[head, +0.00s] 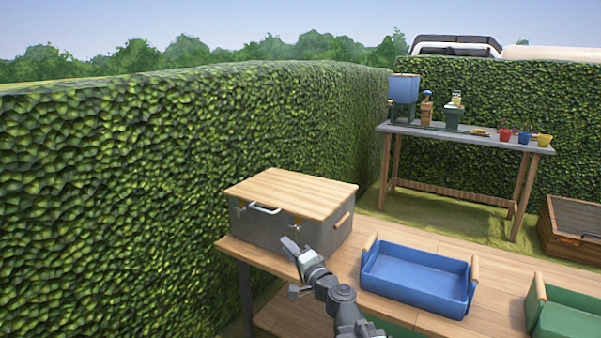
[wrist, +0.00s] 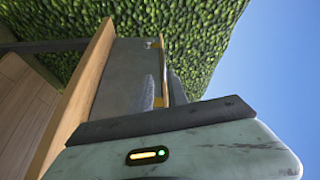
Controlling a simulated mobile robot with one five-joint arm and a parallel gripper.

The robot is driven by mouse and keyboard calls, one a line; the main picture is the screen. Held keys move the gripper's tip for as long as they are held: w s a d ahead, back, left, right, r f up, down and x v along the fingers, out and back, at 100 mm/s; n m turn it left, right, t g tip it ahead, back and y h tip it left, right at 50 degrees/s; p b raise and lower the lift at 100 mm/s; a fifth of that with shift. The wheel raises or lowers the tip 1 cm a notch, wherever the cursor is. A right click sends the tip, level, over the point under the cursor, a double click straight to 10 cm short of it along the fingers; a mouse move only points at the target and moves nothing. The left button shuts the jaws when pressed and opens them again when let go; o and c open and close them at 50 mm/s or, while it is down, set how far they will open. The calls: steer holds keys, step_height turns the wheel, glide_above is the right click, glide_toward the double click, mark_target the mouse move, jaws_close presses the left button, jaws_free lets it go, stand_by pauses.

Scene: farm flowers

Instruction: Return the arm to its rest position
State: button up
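My gripper (head: 291,246) is at the end of my raised arm, in front of the grey box (head: 262,229) in the head view. Its fingertips point up and left towards the front face of the box. I cannot tell whether they touch it. In the wrist view the fingers (wrist: 161,90) show as narrow grey shapes past the gripper's pale housing, against the box (wrist: 128,72). Nothing held can be made out, and the finger gap is unclear.
The box has a wooden lid (head: 290,190) and stands on a wooden table (head: 410,238). A blue tray (head: 418,268) and a green tray (head: 568,321) are to the right. A tall hedge (head: 150,170) lines the left. A grey workbench (head: 460,136) with pots stands behind.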

steer(key=s+d+f+n+g+h, duration=0.2)
steer(key=s+d+f+n+g, duration=0.25)
steer(key=f, duration=0.45)
steer(key=s+d+f+n+g+h, duration=0.1)
steer(key=s+d+f+n+g, duration=0.3)
steer(key=f, duration=0.5)
steer(key=s+d+f+g+h, duration=0.6)
steer(key=s+d+f, duration=0.1)
steer(key=s+d, duration=0.35)
step_height(320, 180, up, 31)
steer(key=d+g+p, duration=0.1)
steer(key=p, duration=2.9)
steer(key=shift+s+h, duration=0.4)
steer(key=shift+f+n, duration=0.2)
steer(key=shift+n, duration=0.05)
steer(key=shift+d, duration=0.1)
